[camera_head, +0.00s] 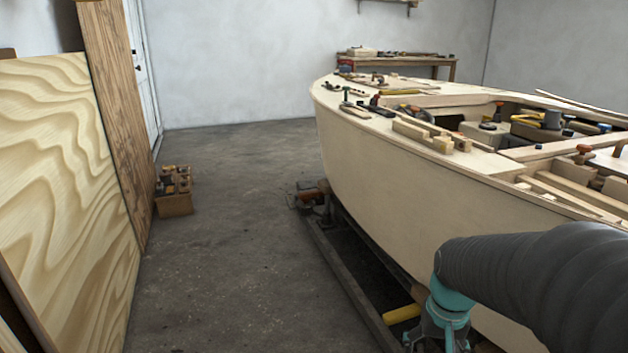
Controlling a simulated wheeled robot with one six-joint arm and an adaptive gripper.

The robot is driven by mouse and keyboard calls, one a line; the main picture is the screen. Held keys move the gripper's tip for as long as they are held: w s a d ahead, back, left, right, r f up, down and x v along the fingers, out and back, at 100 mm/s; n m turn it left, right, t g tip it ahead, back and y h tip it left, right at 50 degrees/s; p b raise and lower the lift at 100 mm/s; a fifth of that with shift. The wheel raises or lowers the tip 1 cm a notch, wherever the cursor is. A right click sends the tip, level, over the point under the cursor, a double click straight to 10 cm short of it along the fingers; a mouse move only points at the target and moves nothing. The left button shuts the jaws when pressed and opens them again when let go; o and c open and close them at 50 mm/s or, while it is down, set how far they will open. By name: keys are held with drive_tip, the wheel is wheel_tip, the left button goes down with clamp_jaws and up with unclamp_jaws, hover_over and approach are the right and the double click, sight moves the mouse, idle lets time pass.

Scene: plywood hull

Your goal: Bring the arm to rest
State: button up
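My arm enters from the right edge in a dark grey ribbed sleeve and ends in a teal wrist at the bottom right. My gripper (440,342) hangs below the wrist, beside the near side of the plywood hull (410,180). The bottom picture edge cuts off its fingertips, so I cannot tell whether it is open or shut. A yellow cylindrical thing (402,314) shows just left of the gripper. I cannot tell whether it touches the gripper.
Tools, clamps and wood blocks lie on the hull's deck. A dark beam (350,285) runs along the floor under the hull. A wooden crate (175,204) and leaning plywood sheets (60,190) stand at left. The concrete floor (240,240) between is clear. A workbench (440,58) stands behind.

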drive_tip(key=s+a+r+n+t+p, duration=0.2)
drive_tip(key=s+a+r, duration=0.4)
drive_tip(key=s+r, duration=0.4)
wheel_tip(320, 180, up, 4)
drive_tip(key=t+p, duration=0.1)
drive_tip(key=t, duration=0.1)
drive_tip(key=shift+f+n+t, duration=0.15)
drive_tip(key=shift+n+t, duration=0.15)
drive_tip(key=shift+t, duration=0.1)
drive_tip(key=shift+a, duration=0.1)
